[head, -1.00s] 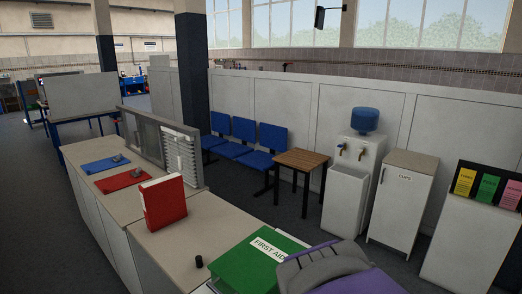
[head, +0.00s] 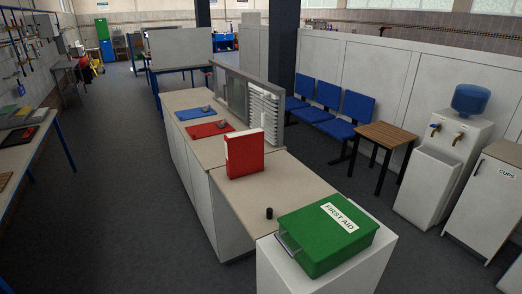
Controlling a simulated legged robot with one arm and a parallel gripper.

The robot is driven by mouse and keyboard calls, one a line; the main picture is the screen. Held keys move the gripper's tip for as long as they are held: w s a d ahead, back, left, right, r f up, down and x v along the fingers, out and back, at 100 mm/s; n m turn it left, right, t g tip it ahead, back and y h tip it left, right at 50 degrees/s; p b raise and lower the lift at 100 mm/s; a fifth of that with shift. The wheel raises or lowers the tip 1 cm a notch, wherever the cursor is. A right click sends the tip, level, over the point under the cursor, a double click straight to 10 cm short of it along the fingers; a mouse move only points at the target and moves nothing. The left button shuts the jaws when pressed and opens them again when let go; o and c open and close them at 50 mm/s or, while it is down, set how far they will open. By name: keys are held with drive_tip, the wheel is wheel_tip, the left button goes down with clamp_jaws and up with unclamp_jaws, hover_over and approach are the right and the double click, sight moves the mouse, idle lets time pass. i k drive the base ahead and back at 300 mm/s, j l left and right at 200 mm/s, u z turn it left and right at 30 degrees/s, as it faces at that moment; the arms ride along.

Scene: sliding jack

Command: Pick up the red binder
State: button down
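The red binder (head: 244,154) stands upright on the beige counter (head: 256,204), near the middle of the head view. My gripper is not in view.
A green first aid box (head: 327,236) sits on a white cabinet (head: 274,277) in front of the counter. A small black cylinder (head: 269,213) stands on the counter. A red mat (head: 207,130) and blue mat (head: 194,113) lie behind. Dark floor (head: 110,215) is clear at left.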

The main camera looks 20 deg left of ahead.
sight(245, 149)
drive_tip(key=i+l+z, duration=1.15)
drive_tip(key=i+z, duration=0.15)
drive_tip(key=i+u, duration=0.25)
drive_tip(key=i, duration=0.3)
drive_tip(key=i+l+u, duration=0.1)
drive_tip(key=i+u, duration=0.2)
drive_tip(key=i, duration=0.25)
drive_tip(key=i+l+u, duration=0.25)
drive_tip(key=i, duration=0.25)
drive_tip(key=i+j+u, duration=0.25)
drive_tip(key=i+u, duration=0.7)
drive_tip(key=i+l+u, duration=0.1)
drive_tip(key=i+u, duration=0.4)
drive_tip(key=i+l+u, duration=0.3)
drive_tip(key=u, duration=0.2)
drive_tip(key=i+u, duration=0.5)
drive_tip(key=i+l+u, duration=0.25)
drive_tip(key=i+u, duration=0.25)
drive_tip(key=i+l+u, duration=0.5)
drive_tip(key=i+j, duration=0.25)
